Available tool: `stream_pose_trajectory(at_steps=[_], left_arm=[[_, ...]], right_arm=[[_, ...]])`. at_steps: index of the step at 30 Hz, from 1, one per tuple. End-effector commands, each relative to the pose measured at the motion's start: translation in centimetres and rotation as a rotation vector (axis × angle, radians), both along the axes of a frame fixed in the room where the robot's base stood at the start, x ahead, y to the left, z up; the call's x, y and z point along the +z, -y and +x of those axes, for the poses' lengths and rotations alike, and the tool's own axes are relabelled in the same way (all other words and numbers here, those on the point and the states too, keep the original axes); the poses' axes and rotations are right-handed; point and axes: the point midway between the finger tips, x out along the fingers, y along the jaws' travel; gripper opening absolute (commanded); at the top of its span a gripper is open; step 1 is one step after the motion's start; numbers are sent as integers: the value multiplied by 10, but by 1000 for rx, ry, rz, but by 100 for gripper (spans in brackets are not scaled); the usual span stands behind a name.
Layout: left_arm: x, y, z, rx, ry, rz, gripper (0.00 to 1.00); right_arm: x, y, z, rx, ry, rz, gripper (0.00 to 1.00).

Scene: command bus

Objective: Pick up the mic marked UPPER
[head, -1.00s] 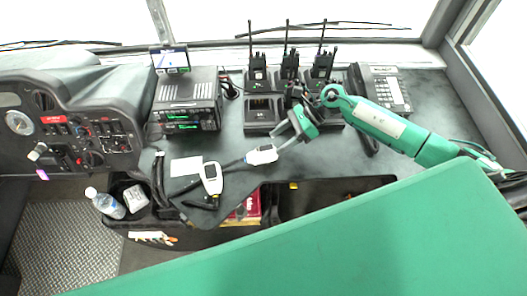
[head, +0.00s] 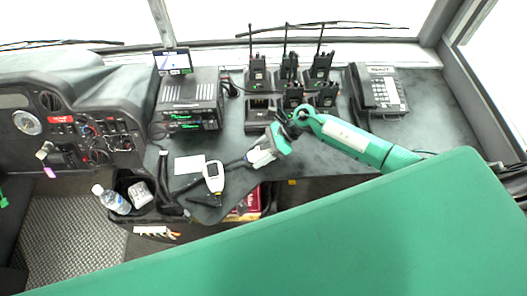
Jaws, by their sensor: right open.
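Two white hand mics lie on the dark dashboard shelf in the head view. One mic (head: 213,178) lies in front of the white paper, apart from my grippers. The other mic (head: 261,157) lies to its right, with a dark cord running left. Markings on both are too small to read, so I cannot tell which says UPPER. My right gripper (head: 262,152) is open, its fingers over and beside the right-hand mic and partly covering it. I cannot tell whether they touch it. My left gripper does not show clearly.
A radio unit (head: 188,103) with a small screen stands behind the mics. Several handheld radios in chargers (head: 259,112) and a desk phone (head: 384,92) stand to the right. A white paper (head: 188,165) lies near the mics. A bottle (head: 112,200) stands in a bin below.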

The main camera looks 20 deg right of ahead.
Motion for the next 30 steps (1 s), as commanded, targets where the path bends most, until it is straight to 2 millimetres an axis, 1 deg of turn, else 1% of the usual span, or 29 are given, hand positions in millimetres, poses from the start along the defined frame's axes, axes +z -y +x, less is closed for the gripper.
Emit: stream_pose_trajectory(at_steps=[2, 3, 5, 6, 15, 20, 23, 26, 29, 30], left_arm=[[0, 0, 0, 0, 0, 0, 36], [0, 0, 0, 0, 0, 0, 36], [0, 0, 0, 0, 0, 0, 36], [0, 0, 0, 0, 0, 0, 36], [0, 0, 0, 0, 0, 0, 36], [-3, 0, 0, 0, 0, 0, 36], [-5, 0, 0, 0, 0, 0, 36], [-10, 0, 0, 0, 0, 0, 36], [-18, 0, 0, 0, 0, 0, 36], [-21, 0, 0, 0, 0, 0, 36]], right_arm=[[0, 0, 0, 0, 0, 0, 61], [0, 0, 0, 0, 0, 0, 53], [0, 0, 0, 0, 0, 0, 42], [0, 0, 0, 0, 0, 0, 39], [1, 0, 0, 0, 1, 1, 38], [8, 0, 1, 1, 3, 1, 38], [18, 1, 1, 2, 4, 0, 38], [36, 1, 1, 2, 7, 1, 38], [62, 1, 1, 2, 8, -1, 38], [75, 1, 2, 2, 11, 0, 38]])
